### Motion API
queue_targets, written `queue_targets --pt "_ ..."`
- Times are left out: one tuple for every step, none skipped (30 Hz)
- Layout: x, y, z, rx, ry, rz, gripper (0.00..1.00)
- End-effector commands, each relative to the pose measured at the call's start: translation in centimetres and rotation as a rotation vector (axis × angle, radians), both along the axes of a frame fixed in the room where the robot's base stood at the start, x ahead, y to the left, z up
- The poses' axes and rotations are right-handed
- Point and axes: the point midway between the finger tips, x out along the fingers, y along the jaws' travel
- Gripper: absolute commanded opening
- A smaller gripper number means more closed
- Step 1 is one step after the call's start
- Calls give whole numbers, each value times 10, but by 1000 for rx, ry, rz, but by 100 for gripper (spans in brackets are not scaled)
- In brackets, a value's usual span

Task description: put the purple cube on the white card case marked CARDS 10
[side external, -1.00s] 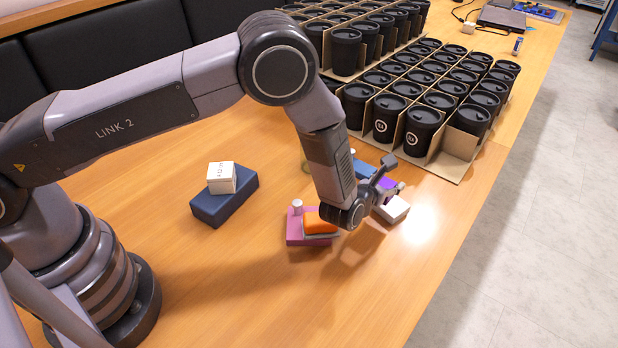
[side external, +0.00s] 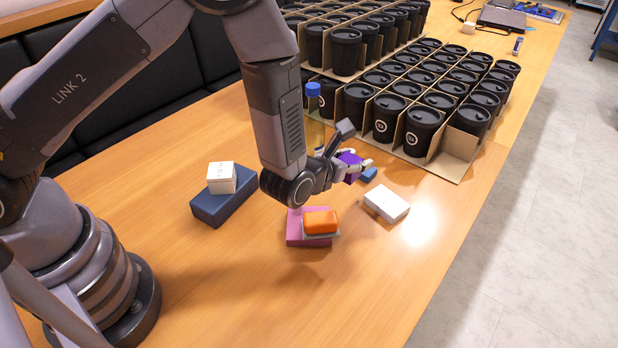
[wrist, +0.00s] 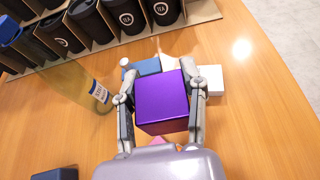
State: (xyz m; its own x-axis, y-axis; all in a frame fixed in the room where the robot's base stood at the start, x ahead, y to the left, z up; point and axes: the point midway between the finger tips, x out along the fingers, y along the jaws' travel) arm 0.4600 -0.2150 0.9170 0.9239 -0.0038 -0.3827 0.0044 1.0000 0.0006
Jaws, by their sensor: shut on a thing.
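The purple cube (side external: 348,167) is held between the fingers of my gripper (side external: 357,160), above the table. In the wrist view the cube (wrist: 161,100) sits between both fingers of my gripper (wrist: 164,88). A flat white case (side external: 386,204) lies on the table to the right of and below the cube in the side view. It is partly hidden behind the right finger in the wrist view (wrist: 211,78). I cannot read any marking on it. A smaller white box (side external: 221,177) with unreadable print rests on a dark blue box (side external: 225,206) at the left.
An orange block (side external: 320,222) lies on a pink box (side external: 294,233) below my wrist. A blue block (side external: 369,175) is near the held cube. A blue-capped bottle (side external: 313,93) stands behind my arm. Black cups in cardboard dividers (side external: 421,130) fill the back. Table right of the white case is clear.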

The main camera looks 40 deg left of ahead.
Motion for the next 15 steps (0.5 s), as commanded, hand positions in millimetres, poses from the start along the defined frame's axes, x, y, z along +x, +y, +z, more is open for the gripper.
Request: queue_targets --pt "12 -5 -6 -2 -2 2 1" --pt "19 -8 -9 -2 -3 2 1" --pt "29 -13 -14 -2 -3 2 1" --pt "36 -16 -18 -3 -3 1 1" --pt "43 -20 -21 -2 -3 1 1" --pt "52 -24 -26 -3 -2 1 1" --pt "60 -27 -29 -2 -3 2 1" --pt "67 -30 -33 -3 -2 2 1" --pt "72 -33 -44 0 0 1 1" --pt "76 -35 -50 0 0 1 1" --pt "80 -37 -56 -1 1 1 1" --pt "86 -40 -63 -1 1 1 1" --pt "89 -41 -67 -1 -1 1 1" --pt "92 -43 -71 0 -1 1 1" --pt "96 -45 -76 -1 -1 0 1"
